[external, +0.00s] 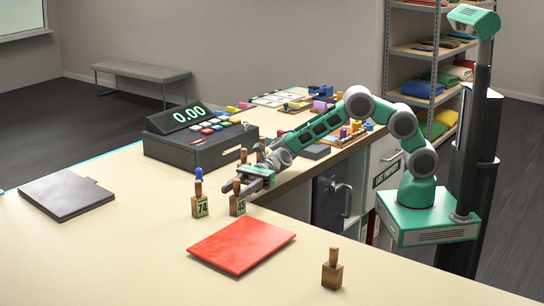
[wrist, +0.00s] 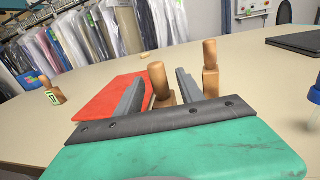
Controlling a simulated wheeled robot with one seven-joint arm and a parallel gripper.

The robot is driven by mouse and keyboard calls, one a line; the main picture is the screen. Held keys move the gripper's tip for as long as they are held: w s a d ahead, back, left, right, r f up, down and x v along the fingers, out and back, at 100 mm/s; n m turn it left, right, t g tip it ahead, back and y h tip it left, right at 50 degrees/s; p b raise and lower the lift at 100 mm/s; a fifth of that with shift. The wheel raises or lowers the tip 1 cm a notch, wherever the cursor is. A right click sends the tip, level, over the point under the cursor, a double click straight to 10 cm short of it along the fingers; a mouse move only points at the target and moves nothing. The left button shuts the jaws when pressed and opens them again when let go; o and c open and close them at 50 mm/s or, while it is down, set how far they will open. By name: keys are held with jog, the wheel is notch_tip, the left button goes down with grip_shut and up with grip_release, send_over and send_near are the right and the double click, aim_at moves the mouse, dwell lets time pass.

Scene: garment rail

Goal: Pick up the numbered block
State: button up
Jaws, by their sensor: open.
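A wooden block with a peg handle and a tag reading 45 (external: 238,206) stands upright on the counter. My gripper (external: 238,186) is at its peg with the jaws open. In the wrist view, the peg of a wooden block (wrist: 158,78) rises between my two fingers (wrist: 160,86), apparently the same block; its lower part is hidden behind my gripper. Whether a finger touches it, I cannot tell. A similar block tagged 74 (external: 200,207) stands just left of it. A third block (external: 332,274), with no number visible in the external view, stands near the front.
A red mat (external: 242,246) lies in front of the blocks. A black cash register (external: 200,140) stands behind, with small items on the counter beyond. A dark flat pad (external: 66,195) lies at the left. The counter's front left is clear.

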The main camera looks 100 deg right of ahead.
jog(key=shift+c, duration=0.2)
grip_shut()
dwell(0.6)
